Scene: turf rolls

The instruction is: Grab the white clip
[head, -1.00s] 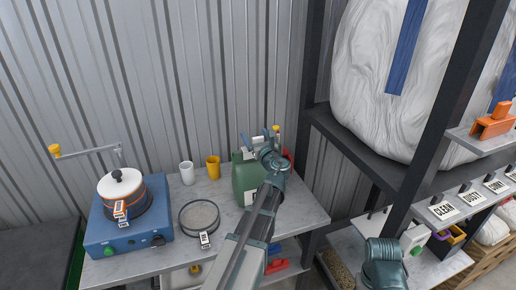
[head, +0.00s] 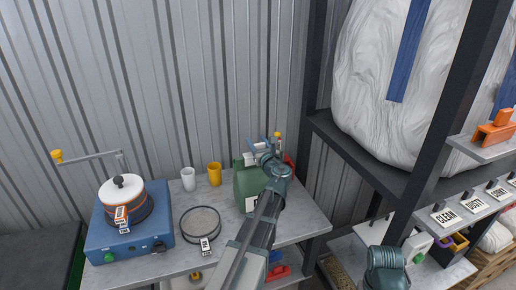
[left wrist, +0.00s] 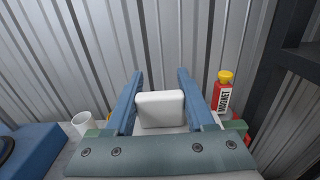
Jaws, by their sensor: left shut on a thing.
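My left gripper (head: 262,146) is at the back of the grey bench, above and behind the green canister (head: 247,187). Its blue fingers are shut on a white block-like piece, which I take for the white clip (left wrist: 161,109). In the left wrist view the piece sits squarely between the two fingers (left wrist: 160,90). In the head view only a small pale part of it shows between the fingers. I cannot tell whether it touches anything below.
A red bottle with a yellow cap (left wrist: 222,93) stands just right of the left gripper. A white cup (head: 188,179), a yellow cup (head: 214,174), a round sieve (head: 201,222) and a blue hotplate with a pot (head: 132,235) stand left. A dark rack post (head: 317,150) is close right.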

